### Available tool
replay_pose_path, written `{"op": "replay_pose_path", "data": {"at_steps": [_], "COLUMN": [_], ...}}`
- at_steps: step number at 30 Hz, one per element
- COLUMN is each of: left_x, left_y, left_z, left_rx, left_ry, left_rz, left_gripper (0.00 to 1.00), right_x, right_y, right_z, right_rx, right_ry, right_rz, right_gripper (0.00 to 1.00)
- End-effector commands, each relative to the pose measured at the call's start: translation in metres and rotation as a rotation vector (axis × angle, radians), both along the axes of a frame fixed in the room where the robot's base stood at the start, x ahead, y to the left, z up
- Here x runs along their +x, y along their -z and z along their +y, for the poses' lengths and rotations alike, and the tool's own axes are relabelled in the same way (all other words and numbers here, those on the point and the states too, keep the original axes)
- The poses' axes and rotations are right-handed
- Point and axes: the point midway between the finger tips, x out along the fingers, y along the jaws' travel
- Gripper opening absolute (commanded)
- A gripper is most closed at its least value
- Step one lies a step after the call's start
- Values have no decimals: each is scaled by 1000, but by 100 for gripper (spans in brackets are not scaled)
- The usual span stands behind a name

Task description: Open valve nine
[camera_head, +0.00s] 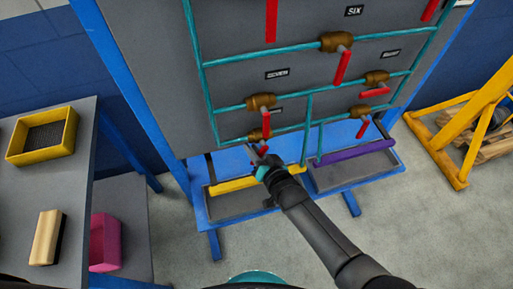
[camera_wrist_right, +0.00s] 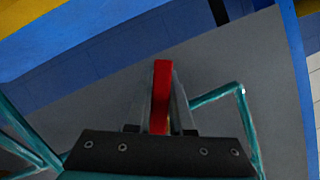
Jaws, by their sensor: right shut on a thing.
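The panel's lower-left brass valve (camera_head: 256,135) sits on a teal pipe. The label above it is mostly hidden and cannot be read. My right gripper (camera_head: 260,159) reaches up to this valve from the lower right, and its fingers are shut on the valve's red handle (camera_head: 261,150). In the right wrist view the red handle (camera_wrist_right: 161,92) stands upright between the two finger plates. The valve body is not clear in that view. My left gripper is not in view.
Another brass valve (camera_head: 261,101) with a hanging red handle is just above the gripper. More valves are to the right. A yellow-edged tray (camera_head: 231,184) and a purple-edged tray (camera_head: 357,149) lie below. A grey table (camera_head: 22,196) stands left; a yellow frame (camera_head: 444,158) stands right.

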Motion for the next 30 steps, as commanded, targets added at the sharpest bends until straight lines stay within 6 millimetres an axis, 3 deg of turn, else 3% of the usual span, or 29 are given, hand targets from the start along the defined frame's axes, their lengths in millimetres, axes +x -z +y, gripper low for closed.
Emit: {"op": "replay_pose_path", "data": {"at_steps": [9, 23, 24, 30], "left_x": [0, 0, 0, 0], "left_y": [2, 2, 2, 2], "left_z": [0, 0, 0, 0], "left_rx": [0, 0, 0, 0], "left_ry": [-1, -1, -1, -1], "left_rz": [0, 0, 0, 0], "left_gripper": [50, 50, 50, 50], "right_x": [-2, -2, -2, -2], "right_y": [-2, -2, -2, -3], "right_z": [4, 5, 5, 5], "right_rx": [103, 119, 118, 117], "right_ry": [0, 0, 0, 0], "right_rz": [35, 40, 39, 39], "right_gripper": [0, 0, 22, 45]}}
